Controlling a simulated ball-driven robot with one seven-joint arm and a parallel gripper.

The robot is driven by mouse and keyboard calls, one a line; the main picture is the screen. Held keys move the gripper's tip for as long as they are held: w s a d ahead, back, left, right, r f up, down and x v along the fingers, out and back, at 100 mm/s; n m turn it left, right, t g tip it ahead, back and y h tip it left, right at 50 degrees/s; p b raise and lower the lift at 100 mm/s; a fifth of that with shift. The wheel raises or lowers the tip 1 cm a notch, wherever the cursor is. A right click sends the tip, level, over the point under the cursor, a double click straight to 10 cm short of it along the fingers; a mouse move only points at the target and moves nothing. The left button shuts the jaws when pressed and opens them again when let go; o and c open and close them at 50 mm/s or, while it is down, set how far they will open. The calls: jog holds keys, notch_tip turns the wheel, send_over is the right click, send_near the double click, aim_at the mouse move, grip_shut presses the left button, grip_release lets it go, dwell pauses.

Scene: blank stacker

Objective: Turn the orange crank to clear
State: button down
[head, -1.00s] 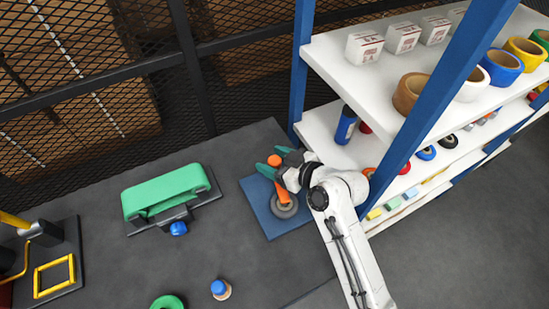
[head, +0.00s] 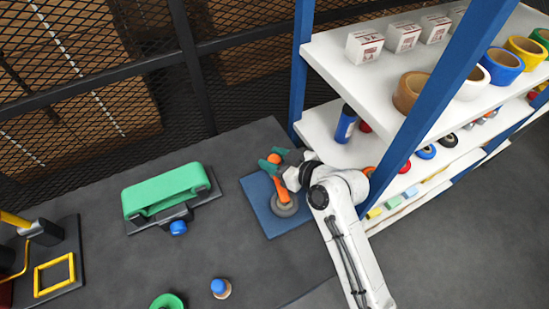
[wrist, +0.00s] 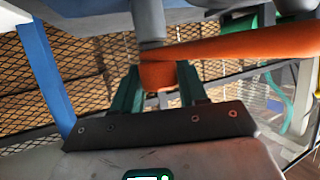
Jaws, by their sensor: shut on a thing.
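The orange crank (head: 283,190) stands on a blue base plate (head: 257,206) with a grey round hub (head: 287,209). Its arm runs from the hub up to an orange knob (head: 274,158). My gripper (head: 273,160) reaches in from the right, its green fingers on either side of the knob. In the wrist view my gripper (wrist: 157,88) is shut on an orange end piece (wrist: 157,76) of the crank, and the orange arm (wrist: 245,47) extends to the right. My gripper hides part of the crank in the head view.
A green belt unit (head: 165,190) with a blue knob stands to the left. A blue-topped peg (head: 219,287) and a green ring (head: 167,301) are at the front. A white shelf (head: 335,60) with blue posts (head: 303,60) stands close on the right. Mesh fencing (head: 90,90) is behind.

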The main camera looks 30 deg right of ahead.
jog(key=shift+d+f+n+g+y+b, duration=0.1)
jog(key=shift+f+n+g+y+b, duration=0.3)
jog(key=shift+b, duration=0.65)
jog(key=shift+r+n+g+y+b, duration=0.2)
jog(key=shift+n+g+y+b, duration=0.1)
jog(key=shift+n+y+b, duration=0.3)
jog(key=shift+r+n+g+y+b, duration=0.15)
jog(key=shift+n+g+y+b, duration=0.15)
jog(key=shift+n+y+b, duration=0.3)
jog(key=c, duration=0.7)
grip_release()
jog(key=shift+r, duration=0.15)
